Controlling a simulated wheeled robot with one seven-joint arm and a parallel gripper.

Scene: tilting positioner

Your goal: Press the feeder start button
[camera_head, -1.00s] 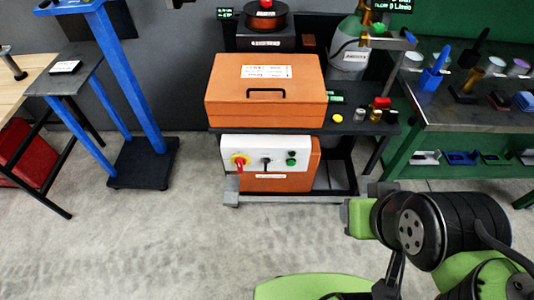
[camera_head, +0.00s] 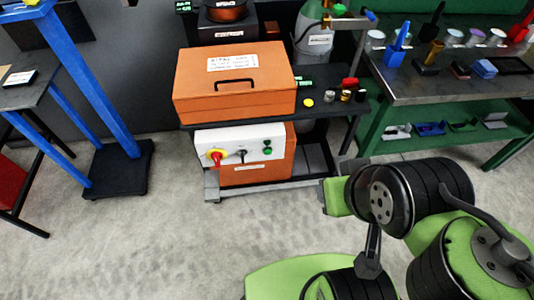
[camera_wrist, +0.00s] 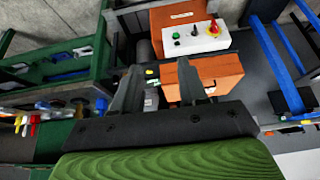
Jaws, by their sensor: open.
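A white control panel (camera_head: 240,145) is on the front of an orange cabinet (camera_head: 258,178) under the bench. It carries a red-and-yellow knob (camera_head: 216,157) on the left, a black switch (camera_head: 241,154) in the middle and a green button (camera_head: 267,150) on the right. No label naming the feeder start button is readable. In the wrist view the panel (camera_wrist: 200,38) appears inverted, with the green button (camera_wrist: 176,35) at its left end. My gripper (camera_wrist: 159,78) is open and empty, its two fingers apart, some distance from the panel. The fingertips are not clear in the head view.
An orange lidded box (camera_head: 235,98) sits on the dark bench above the panel. A blue post stand (camera_head: 88,85) is at left and a green workbench (camera_head: 440,95) at right. Grey floor (camera_head: 170,235) in front of the cabinet is clear.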

